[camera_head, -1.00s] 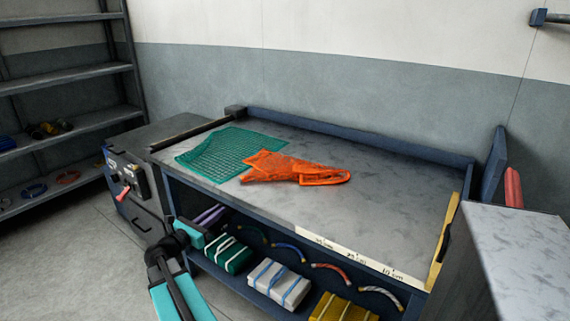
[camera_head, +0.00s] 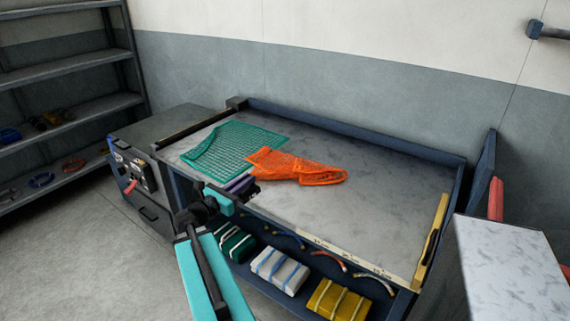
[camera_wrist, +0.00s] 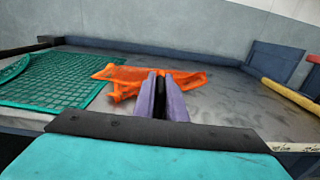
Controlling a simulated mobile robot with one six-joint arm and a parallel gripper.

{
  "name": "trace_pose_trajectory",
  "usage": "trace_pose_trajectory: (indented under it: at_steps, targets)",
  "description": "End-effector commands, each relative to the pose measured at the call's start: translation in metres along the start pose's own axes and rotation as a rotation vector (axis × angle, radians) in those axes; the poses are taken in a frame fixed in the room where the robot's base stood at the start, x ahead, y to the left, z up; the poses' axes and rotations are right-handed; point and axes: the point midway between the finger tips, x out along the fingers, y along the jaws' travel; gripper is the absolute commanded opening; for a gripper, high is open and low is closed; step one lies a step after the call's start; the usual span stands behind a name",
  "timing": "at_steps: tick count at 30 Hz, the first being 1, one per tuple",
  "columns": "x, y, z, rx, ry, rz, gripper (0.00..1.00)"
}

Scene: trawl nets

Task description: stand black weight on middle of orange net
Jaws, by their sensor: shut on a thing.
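The orange net (camera_head: 297,167) lies crumpled on the grey-topped table (camera_head: 350,212), partly on the teal net's right edge. It also shows in the wrist view (camera_wrist: 195,80), straight beyond my gripper. My gripper (camera_head: 244,185) has purple fingers and is at the table's front edge, short of the orange net. In the wrist view the fingers (camera_wrist: 161,84) are shut on the black weight (camera_wrist: 161,98), a dark narrow piece between them. The black weight (camera_head: 254,190) is mostly hidden by the fingers in the head view.
A raised blue rim runs along the back, and a yellow bar (camera_head: 432,240) lies at the right edge. The table's right half is clear. Banded bundles (camera_head: 278,270) sit on the shelf below.

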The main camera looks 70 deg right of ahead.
Motion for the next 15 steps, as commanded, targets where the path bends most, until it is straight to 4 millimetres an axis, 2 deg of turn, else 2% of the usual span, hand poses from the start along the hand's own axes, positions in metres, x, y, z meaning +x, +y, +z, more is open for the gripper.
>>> trace_pose_trajectory:
  at_steps: [1,9,15]
  targets:
    - [0.008,-0.006,0.012,-0.002,-0.005,-0.004,0.0]
    - [0.044,-0.029,0.027,-0.002,-0.004,0.005,0.0]
    - [0.063,-0.044,0.036,-0.002,-0.004,0.016,0.0]
